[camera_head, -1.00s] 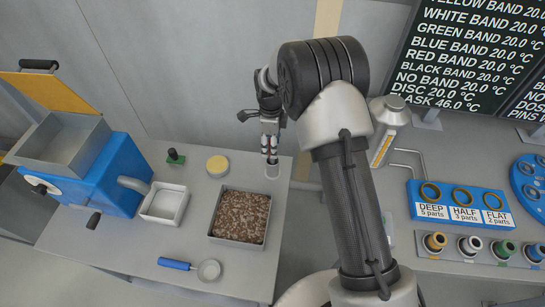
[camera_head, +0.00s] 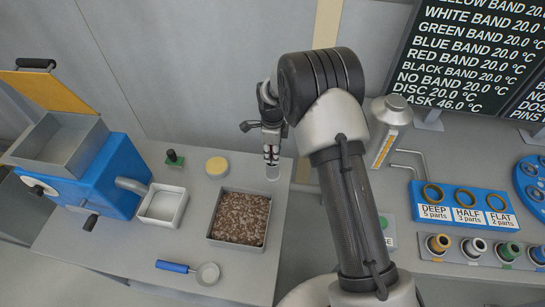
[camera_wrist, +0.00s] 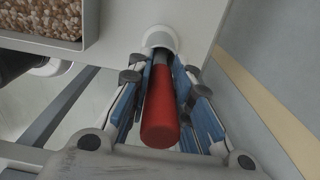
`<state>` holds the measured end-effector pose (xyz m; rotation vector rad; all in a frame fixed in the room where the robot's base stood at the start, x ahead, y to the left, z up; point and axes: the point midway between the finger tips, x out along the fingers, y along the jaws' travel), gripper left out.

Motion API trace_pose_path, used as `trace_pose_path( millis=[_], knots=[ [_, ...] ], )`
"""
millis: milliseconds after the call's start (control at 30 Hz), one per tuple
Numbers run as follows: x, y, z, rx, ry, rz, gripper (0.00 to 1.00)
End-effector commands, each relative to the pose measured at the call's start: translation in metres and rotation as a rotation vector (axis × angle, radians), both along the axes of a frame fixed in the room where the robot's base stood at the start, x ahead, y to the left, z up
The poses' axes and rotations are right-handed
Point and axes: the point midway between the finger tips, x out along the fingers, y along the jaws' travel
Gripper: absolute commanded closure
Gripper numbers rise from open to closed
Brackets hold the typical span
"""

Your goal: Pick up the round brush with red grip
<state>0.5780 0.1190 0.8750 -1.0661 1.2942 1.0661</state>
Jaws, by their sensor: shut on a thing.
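The round brush with the red grip (camera_wrist: 160,115) stands grip-up in a white round cup (camera_wrist: 158,36) in the wrist view. Its dark lower part goes into the cup, and the bristles are hidden. My gripper (camera_head: 271,159) is over the same cup (camera_head: 272,173) at the back right of the left table. Its blue-padded fingers are closed on both sides of the red grip. In the head view the fingers hide most of the brush.
A tray of brown granules (camera_head: 239,217) is close in front of the cup. A yellow-topped round tub (camera_head: 217,166) and a green-based stamp (camera_head: 174,158) stand to its left. A blue-handled scoop (camera_head: 176,267) lies in front. The wall is just behind.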

Motion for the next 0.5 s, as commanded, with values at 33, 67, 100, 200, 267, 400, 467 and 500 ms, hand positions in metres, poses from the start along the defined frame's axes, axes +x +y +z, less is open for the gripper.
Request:
trace_pose_path(
  millis=[33, 67, 100, 200, 267, 400, 467, 500],
  knots=[
    [0.0, 0.0, 0.0, 0.0, 0.0, 0.0, 0.92],
    [0.0, 0.0, 0.0, 0.0, 0.0, 0.0, 0.94],
    [0.0, 0.0, 0.0, 0.0, 0.0, 0.0, 0.97],
    [0.0, 0.0, 0.0, 0.0, 0.0, 0.0, 1.0],
    [0.0001, 0.0001, 0.0001, 0.0, 0.0, 0.0, 1.0],
    [0.0001, 0.0001, 0.0002, 0.0, 0.0, 0.0, 1.0],
    [0.0001, 0.0001, 0.0009, 0.0, 0.0, 0.0, 1.0],
    [0.0002, 0.0001, 0.002, 0.0, -0.001, 0.0, 1.0]
  ],
)
